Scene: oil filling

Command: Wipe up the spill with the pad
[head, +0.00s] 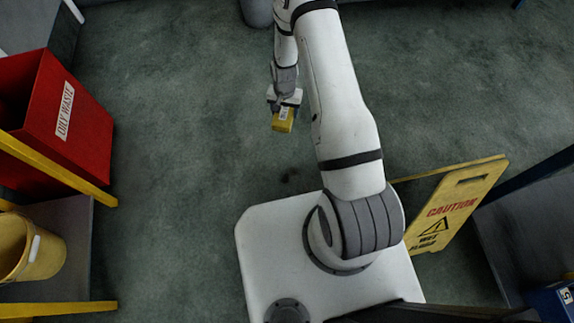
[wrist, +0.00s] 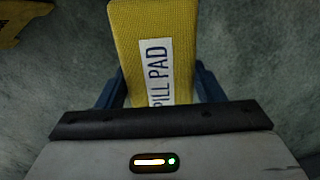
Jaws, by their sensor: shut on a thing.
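The yellow pad (head: 283,122) is held in my gripper (head: 284,102), above the green floor left of my arm. In the wrist view the pad (wrist: 150,28) fills the space between the two blue fingers, with a white label reading "PILL PAD" in the visible part. My gripper is shut on the pad. A small dark smudge (head: 290,176) lies on the floor between the pad and my base. I cannot tell for sure if it is the spill. The height of the pad over the floor is hard to judge.
A red bin (head: 75,125) labelled "OILY WASTE" stands at the left. A yellow bucket (head: 32,250) is on a grey surface below it, near yellow rails (head: 60,172). A yellow caution sign (head: 455,205) stands at the right. The floor (head: 180,150) around the pad is clear.

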